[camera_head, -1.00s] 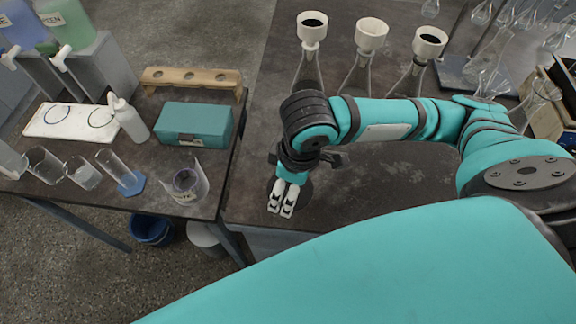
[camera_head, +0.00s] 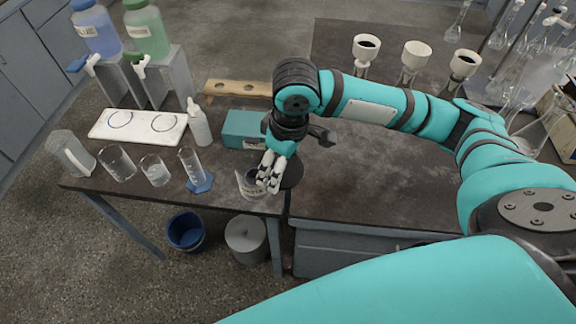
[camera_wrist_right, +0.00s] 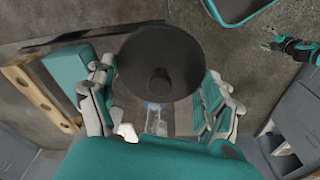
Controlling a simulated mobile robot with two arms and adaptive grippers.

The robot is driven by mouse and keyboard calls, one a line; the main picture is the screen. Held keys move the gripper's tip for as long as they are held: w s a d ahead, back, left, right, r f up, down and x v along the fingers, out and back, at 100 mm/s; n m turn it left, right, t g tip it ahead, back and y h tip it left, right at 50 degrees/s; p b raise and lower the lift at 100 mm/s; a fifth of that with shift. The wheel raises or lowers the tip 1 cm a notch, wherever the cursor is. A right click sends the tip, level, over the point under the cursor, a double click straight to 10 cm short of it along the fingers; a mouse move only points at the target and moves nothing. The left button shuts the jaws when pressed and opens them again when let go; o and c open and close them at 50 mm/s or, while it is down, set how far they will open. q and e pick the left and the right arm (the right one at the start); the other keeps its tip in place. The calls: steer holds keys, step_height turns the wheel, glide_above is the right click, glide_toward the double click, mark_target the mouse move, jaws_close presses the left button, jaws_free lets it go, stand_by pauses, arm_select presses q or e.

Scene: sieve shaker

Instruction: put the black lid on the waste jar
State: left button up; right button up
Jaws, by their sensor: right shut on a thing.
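The waste jar (camera_head: 248,187) is a clear, labelled vessel at the near right corner of the left table. My right gripper (camera_head: 268,183) is shut on the black lid (camera_head: 291,173), a flat round disc. In the right wrist view the lid (camera_wrist_right: 160,50) shows face-on, its knob between the fingers of my right gripper (camera_wrist_right: 158,95). In the head view the fingers overlap the jar's right side, and the lid shows just to the right. I cannot tell the lid's height over the jar. My left gripper (camera_wrist_right: 272,46) appears small in the wrist view; its opening is unclear.
A teal box (camera_head: 244,129) and a wooden rack (camera_head: 238,88) stand behind the jar. A cylinder on a blue base (camera_head: 193,170) and several beakers stand to its left. Funnel-topped flasks (camera_head: 415,55) stand at the back of the right table, whose middle is clear.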

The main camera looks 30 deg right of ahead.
steer(key=w+n+p, duration=0.1)
steer(key=w+a+n, duration=0.1)
steer(key=n, duration=0.1)
steer(key=w+n+p, duration=0.1)
steer(key=n, duration=0.1)
steer(key=shift+a+r+g+p, duration=0.3)
steer(key=shift+a+r+p, duration=0.05)
steer(key=shift+a+r, duration=0.05)
arm_select(q)
step_height(320, 180, up, 10)
steer(key=p, duration=0.7)
steer(key=f+b, duration=0.2)
steer(key=b, duration=0.1)
steer(key=f+b, duration=0.1)
steer(key=f, duration=0.1)
steer(key=shift+d+f, duration=0.1)
steer(key=shift+d, duration=0.2)
arm_select(e)
steer(key=w+f+n, duration=0.1)
steer(key=w+n, duration=0.1)
steer(key=n, duration=0.2)
steer(key=w+a+f+n+g, duration=0.1)
steer(key=w+f+n, duration=0.1)
steer(key=n, duration=0.3)
steer(key=w+f+n, duration=0.1)
steer(key=w+n, duration=0.1)
steer(key=n, duration=0.3)
steer(key=shift+w+a+f+g+y, duration=0.3)
steer(key=shift+a+f, duration=0.05)
steer(key=shift+f, duration=0.05)
